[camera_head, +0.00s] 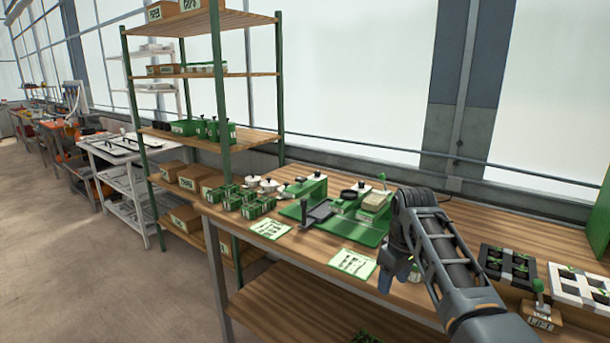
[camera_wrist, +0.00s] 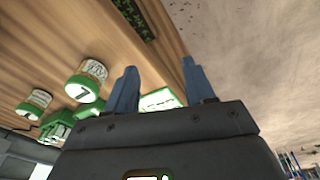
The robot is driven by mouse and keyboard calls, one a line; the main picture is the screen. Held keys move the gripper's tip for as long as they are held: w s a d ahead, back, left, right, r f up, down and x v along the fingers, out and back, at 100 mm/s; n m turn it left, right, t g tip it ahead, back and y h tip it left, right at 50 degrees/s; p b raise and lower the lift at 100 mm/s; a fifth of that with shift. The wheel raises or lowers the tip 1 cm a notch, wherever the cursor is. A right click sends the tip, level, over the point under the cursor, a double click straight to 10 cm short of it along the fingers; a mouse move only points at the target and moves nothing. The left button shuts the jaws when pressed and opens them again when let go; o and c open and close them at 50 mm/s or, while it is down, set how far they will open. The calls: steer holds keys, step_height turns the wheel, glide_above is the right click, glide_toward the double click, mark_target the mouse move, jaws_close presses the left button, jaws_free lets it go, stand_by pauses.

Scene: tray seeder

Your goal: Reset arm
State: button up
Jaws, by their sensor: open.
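My arm reaches over the wooden bench (camera_head: 480,218) from the lower right, and my gripper (camera_head: 399,277) hangs at its front edge, to the right of a white card with green print (camera_head: 352,264). In the wrist view the two blue-grey fingers of my gripper (camera_wrist: 160,85) stand apart with nothing between them. The green seeder device (camera_head: 359,227), with a dark tray and a grey lever, stands on the bench left of and behind my gripper.
Several small green pots (camera_head: 243,200) stand at the bench's left. A black seedling tray (camera_head: 507,266) and a white one (camera_head: 580,287) are at right, with a small wooden block (camera_head: 540,316) in front. A tall shelf (camera_head: 205,135) stands behind left. Open floor (camera_head: 90,270) lies at left.

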steer(key=s+a+f+m+t, duration=0.1)
steer(key=s+f+t, duration=0.1)
steer(key=s+f, duration=0.55)
steer(key=s+f+t, duration=0.1)
steer(key=s+f, duration=0.4)
steer(key=f, duration=0.6)
steer(key=s+f+m+t, duration=0.2)
steer(key=s+f+t, duration=0.15)
steer(key=s, duration=1.45)
steer(key=s+r+m+t, duration=0.1)
steer(key=s+r, duration=0.2)
steer(key=s, duration=0.3)
steer(key=s+d+r+t, duration=0.1)
steer(key=s+r, duration=0.1)
steer(key=s, duration=0.4)
steer(key=s+r+m+t, duration=0.1)
steer(key=s+r, duration=0.2)
steer(key=s, duration=0.2)
steer(key=s+r+t, duration=0.1)
steer(key=s+r, duration=0.5)
steer(key=r, duration=0.4)
steer(key=s+d+r+m+t, duration=0.1)
steer(key=s+r+t, duration=0.1)
steer(key=s+r, duration=0.4)
step_height(320, 180, up, 4)
steer(key=shift+s, duration=0.2)
steer(key=shift+t, duration=0.25)
